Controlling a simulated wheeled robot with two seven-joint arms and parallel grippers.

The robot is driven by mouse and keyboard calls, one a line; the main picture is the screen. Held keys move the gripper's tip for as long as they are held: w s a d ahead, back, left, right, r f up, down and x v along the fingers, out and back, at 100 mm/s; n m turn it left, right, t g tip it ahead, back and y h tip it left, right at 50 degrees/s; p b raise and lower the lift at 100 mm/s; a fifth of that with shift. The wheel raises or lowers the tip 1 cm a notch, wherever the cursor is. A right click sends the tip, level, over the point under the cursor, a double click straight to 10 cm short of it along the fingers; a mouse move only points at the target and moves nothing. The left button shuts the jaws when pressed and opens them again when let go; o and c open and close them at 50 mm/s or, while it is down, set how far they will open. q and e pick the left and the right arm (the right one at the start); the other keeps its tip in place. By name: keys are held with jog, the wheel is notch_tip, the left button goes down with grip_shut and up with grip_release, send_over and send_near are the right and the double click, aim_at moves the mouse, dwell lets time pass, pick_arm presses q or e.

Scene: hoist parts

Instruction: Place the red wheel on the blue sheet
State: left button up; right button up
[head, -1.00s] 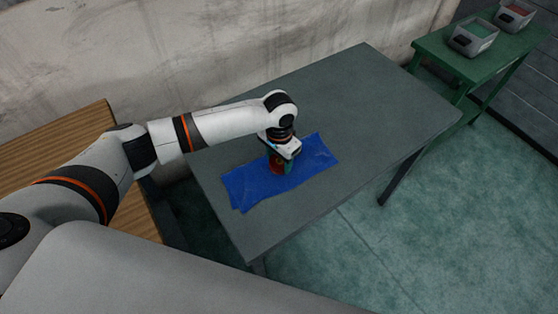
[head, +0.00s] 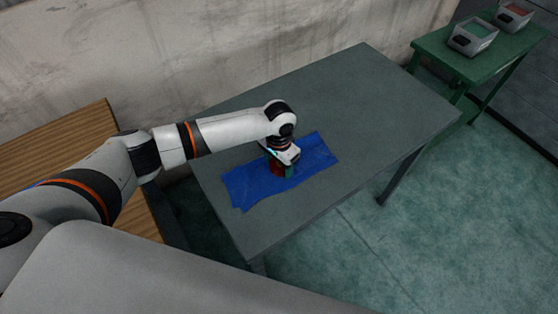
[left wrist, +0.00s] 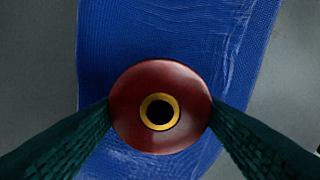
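In the left wrist view the red wheel (left wrist: 128,105) is a round dark red disc with a gold ring and a dark hole. The dark green fingertips of my left gripper (left wrist: 160,112) press on its left and right edges. The blue sheet (left wrist: 150,30) spreads out beneath it. I cannot tell whether the wheel touches the sheet. My right gripper is not in view.
The blue sheet lies slightly rumpled on a grey table (head: 370,95), which is otherwise clear. A wooden surface (head: 60,145) is at the left by the wall.

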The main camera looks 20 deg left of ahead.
pick_arm(q)
jog(key=shift+o, duration=0.7)
jog(key=shift+s+a+f, duration=0.1)
jog(key=shift+s+f, duration=0.05)
jog(key=shift+f, duration=0.2)
notch_tip(320, 180, up, 14)
jog(key=shift+w+b, duration=0.3)
jog(key=shift+b, duration=0.1)
jog(key=shift+f, duration=0.2)
